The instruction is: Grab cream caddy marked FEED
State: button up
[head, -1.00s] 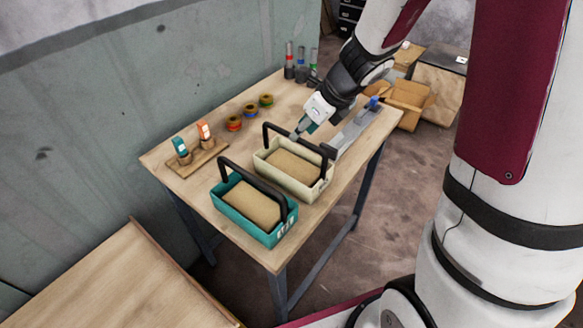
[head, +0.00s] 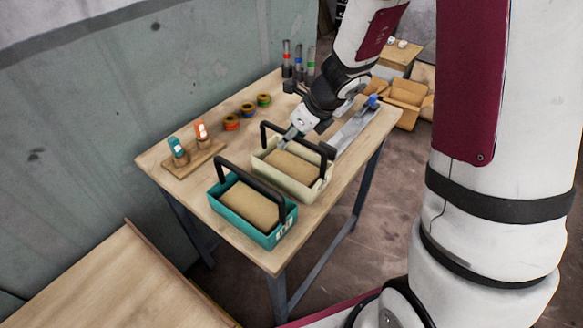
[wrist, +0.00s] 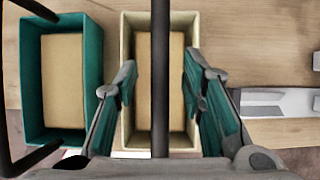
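The cream caddy (head: 287,184) stands on the workbench, with an upright black handle (wrist: 160,40) spanning it and a tan block inside. No marking on it is readable. My gripper (head: 289,136) is over the caddy at its handle. In the wrist view, the gripper (wrist: 160,78) is open, with one teal-padded finger on each side of the handle and visible gaps between. The fingers look clear of the caddy (wrist: 127,45) walls, but their exact height is hard to tell.
A teal caddy (head: 240,229) with its own black handle stands close beside, at left. Tape rolls (head: 248,111), a wooden block holder (head: 190,160) and tubes (head: 298,62) stand farther back. A grey metal fixture (head: 352,128) lies to the right.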

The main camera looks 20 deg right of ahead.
jog(key=shift+f, duration=0.25)
dwell(0.4)
grip_shut()
